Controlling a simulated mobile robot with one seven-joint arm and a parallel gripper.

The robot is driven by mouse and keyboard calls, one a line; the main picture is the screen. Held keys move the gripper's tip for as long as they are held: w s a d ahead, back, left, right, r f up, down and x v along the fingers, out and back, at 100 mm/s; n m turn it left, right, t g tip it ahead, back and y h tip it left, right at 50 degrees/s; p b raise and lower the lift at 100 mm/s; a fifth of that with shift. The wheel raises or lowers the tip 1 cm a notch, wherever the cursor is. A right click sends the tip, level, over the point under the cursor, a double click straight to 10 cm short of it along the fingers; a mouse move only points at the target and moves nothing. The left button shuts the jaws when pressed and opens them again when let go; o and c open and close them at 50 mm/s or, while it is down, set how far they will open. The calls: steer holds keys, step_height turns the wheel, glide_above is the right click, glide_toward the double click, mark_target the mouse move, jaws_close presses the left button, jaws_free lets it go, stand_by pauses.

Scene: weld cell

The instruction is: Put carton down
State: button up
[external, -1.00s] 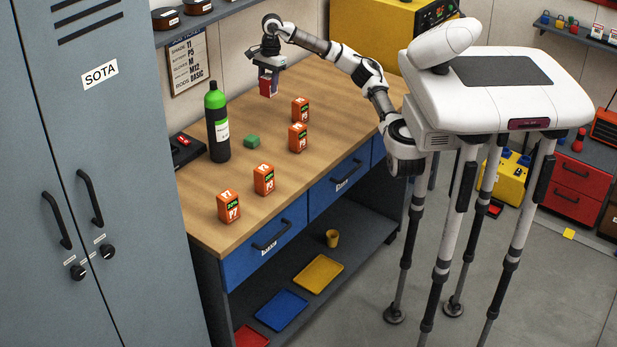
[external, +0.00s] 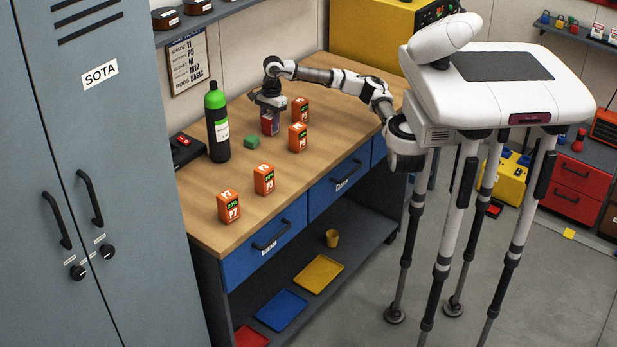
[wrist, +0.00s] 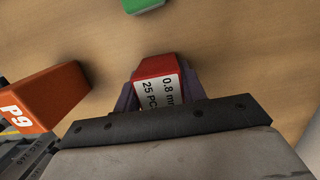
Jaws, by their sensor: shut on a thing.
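A small red carton (external: 270,125) with a white label is in my gripper, low over the wooden workbench (external: 205,195). My gripper (external: 269,113) is shut on it. In the wrist view the red carton (wrist: 160,82) shows between the fingers, its label reading "0.8 m" and "25 PC". I cannot tell whether its underside touches the bench top.
Orange cartons stand close by at the back (external: 300,109) and to the right (external: 298,137); two more (external: 264,180) (external: 229,206) stand near the front. A green block (external: 252,142) and a green-topped black bottle (external: 217,130) are to the left. Bare wood lies between them.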

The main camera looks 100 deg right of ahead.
mark_target(272, 114)
steer(key=shift+f, duration=0.15)
steer(key=o, duration=1)
steer(key=r, duration=0.4)
steer(key=s+d+r+b, duration=0.1)
steer(key=r, duration=0.7)
steer(key=shift+s+d+r, duration=0.15)
